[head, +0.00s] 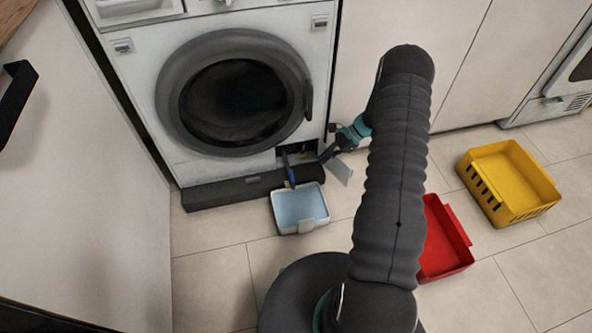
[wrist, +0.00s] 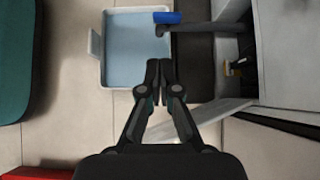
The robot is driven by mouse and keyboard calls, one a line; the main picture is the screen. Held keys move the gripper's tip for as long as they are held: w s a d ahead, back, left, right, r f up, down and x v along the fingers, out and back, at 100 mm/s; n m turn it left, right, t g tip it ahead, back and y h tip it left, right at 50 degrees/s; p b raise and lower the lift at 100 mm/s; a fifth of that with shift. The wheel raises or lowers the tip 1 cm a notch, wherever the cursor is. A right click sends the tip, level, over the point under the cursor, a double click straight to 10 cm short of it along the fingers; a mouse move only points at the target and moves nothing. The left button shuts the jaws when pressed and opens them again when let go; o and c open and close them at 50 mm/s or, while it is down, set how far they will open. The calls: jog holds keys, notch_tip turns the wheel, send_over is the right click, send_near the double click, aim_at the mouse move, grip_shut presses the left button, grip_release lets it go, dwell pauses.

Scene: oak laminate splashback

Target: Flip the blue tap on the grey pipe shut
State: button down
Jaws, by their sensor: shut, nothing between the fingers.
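The blue tap (head: 292,179) sits near the outer end of the grey pipe (head: 286,161), which sticks out of the open hatch low on the washing machine. In the wrist view the blue tap (wrist: 167,17) shows at the top, its lever looking roughly in line with the grey pipe (wrist: 205,27). My gripper (head: 322,158) is to the right of the pipe in the head view. In the wrist view my gripper (wrist: 159,68) is shut and empty, its fingertips apart from the tap and below it in the picture.
A shallow tray (head: 300,226) with a pale blue inside lies on the floor under the pipe end. The open hatch flap (head: 341,170) is beside my gripper. A red bin (head: 462,262) and a yellow basket (head: 548,207) stand to the right.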

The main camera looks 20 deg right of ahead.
jog(key=d, duration=0.3)
send_near(292, 177)
notch_tip(292, 177, down, 6)
jog(key=a, duration=0.2)
jog(key=shift+s+a+f+m+p, duration=0.1)
jog(key=shift+a+m+p, duration=0.2)
jog(key=shift+a, duration=0.5)
